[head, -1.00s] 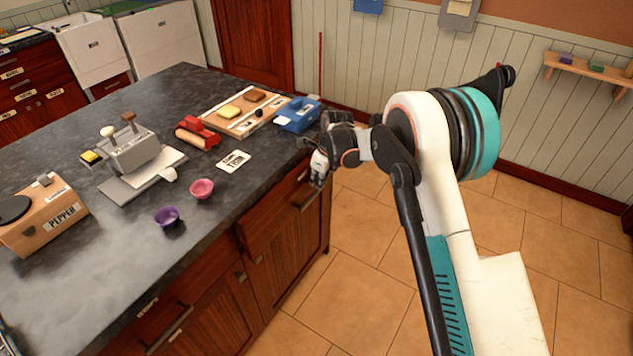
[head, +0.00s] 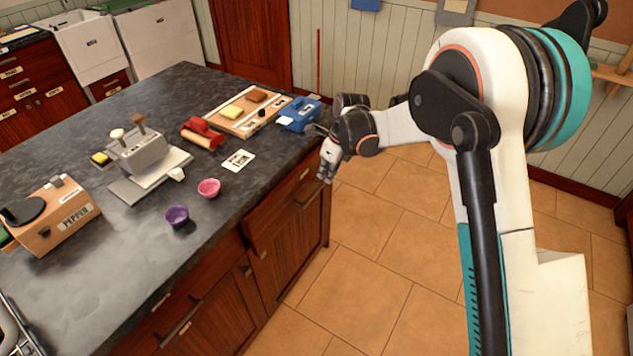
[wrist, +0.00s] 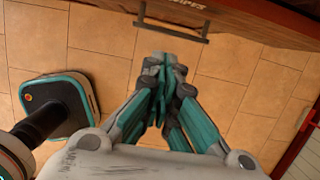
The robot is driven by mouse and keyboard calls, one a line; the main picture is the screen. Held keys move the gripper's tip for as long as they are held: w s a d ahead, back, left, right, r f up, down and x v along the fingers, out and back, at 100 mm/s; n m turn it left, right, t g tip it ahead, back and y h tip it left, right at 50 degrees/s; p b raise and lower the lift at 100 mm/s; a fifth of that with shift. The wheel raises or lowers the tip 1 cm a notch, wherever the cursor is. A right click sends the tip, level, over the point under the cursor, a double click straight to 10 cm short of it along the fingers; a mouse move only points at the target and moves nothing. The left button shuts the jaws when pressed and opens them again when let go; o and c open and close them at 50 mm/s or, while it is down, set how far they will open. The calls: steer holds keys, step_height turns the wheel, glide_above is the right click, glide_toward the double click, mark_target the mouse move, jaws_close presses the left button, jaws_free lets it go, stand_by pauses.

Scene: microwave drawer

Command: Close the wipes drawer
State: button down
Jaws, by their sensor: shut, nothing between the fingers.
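The wipes drawer (head: 285,212) is the reddish-brown wooden front under the counter's right end in the head view. Its left edge appears to stand out slightly from the cabinet; how far it is open is hard to tell. Its dark bar handle (head: 308,194) also shows in the wrist view (wrist: 172,29), with the "WIPES" label (wrist: 182,6) partly cut off above it. My gripper (head: 325,175) is at the drawer's far right end, beside the handle. In the wrist view my gripper (wrist: 160,68) has its fingers together and empty, apart from the handle.
A cabinet door (head: 292,258) is below the drawer. The tiled floor (head: 365,235) in front is clear.

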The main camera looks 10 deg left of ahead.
steer(key=s+a, duration=0.2)
steer(key=s, duration=0.4)
steer(key=w+a+f+b, duration=0.1)
steer(key=a+f+b, duration=0.3)
steer(key=f, duration=0.5)
steer(key=shift+w+a+f, duration=0.2)
steer(key=shift+w+a, duration=0.15)
steer(key=shift+a, duration=0.5)
